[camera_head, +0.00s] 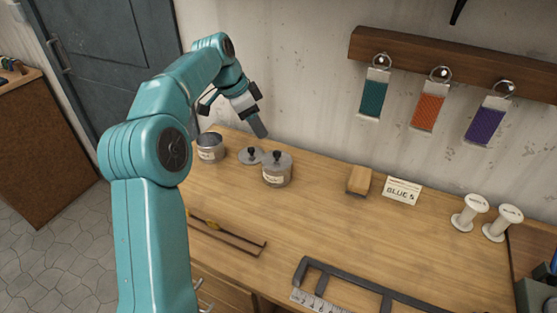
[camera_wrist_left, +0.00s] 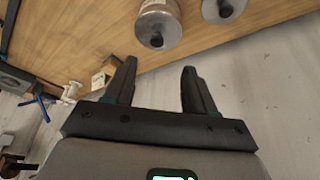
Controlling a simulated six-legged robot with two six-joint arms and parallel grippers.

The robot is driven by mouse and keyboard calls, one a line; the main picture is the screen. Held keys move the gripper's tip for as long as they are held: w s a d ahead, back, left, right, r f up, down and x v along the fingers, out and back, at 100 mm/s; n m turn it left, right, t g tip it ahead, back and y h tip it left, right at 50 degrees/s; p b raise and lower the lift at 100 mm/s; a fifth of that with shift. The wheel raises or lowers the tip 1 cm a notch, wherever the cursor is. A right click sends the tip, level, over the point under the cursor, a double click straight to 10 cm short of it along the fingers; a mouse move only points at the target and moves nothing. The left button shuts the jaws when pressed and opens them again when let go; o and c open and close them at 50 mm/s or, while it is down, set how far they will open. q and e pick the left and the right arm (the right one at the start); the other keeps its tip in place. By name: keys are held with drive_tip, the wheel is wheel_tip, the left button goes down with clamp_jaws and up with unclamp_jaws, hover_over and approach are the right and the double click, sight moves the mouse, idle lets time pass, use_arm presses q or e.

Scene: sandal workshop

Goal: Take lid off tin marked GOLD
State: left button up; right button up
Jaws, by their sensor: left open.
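A lidded metal tin (camera_head: 276,178) with a black-knobbed lid (camera_head: 281,160) stands on the wooden bench; its label is too small to read. An open tin (camera_head: 210,154), also with an unreadable label, stands to its left. A loose lid (camera_head: 250,158) with a black knob lies between them. My left gripper (camera_head: 260,131) is in the air above and behind the tins, near the wall. In the left wrist view its two fingers (camera_wrist_left: 160,80) are apart with nothing between them; the lidded tin (camera_wrist_left: 158,18) and loose lid (camera_wrist_left: 217,12) lie beyond the fingertips. My right gripper is not seen.
On the bench (camera_head: 320,220) are a wooden block (camera_head: 359,180), a card reading BLUE 5 (camera_head: 402,190), two white spools (camera_head: 469,213) and a dark metal frame (camera_head: 345,281). Coloured straps (camera_head: 429,112) hang on a wall rail. The bench between tins and block is clear.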

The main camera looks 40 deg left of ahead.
use_arm(q)
approach(277, 153)
drive_tip(key=x, duration=0.2)
drive_tip(key=shift+f, duration=0.35)
drive_tip(key=shift+a+f, duration=0.15)
drive_tip(key=shift+f, duration=0.35)
drive_tip(key=x, duration=0.3)
drive_tip(key=p+x, duration=0.1)
drive_tip(key=x, duration=0.1)
drive_tip(key=shift+w+d+r, duration=0.2)
drive_tip(key=shift+w, duration=0.05)
drive_tip(key=shift+f, duration=0.15)
clamp_jaws()
